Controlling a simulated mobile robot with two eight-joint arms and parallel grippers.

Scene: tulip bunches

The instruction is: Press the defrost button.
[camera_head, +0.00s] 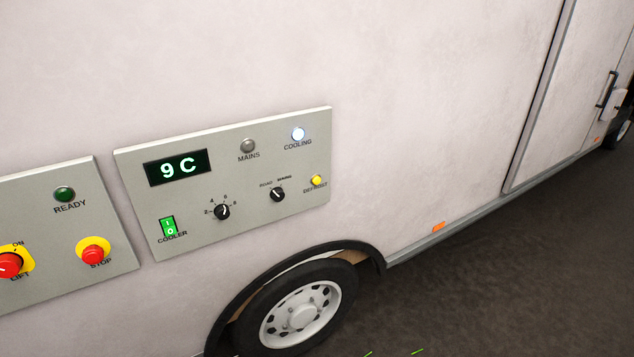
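The defrost button (316,181) is a small round yellow button at the right end of a grey control panel (230,185) on the side of a white vehicle. The label DEFROST stands just under it. The panel's display (178,167) reads 9 C. The cooling lamp (298,134) is lit bluish white, and the mains lamp (248,146) is grey and unlit. The green cooler switch (168,227) is at the lower left of the panel. Neither of my grippers shows in this view.
A temperature knob (222,212) and a ROAD/MAINS knob (277,194) sit left of the button. A second panel (105,190) at left has a red stop button (93,252) and a red lift switch (10,264). A wheel (300,310) is below. Dark ground lies at right.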

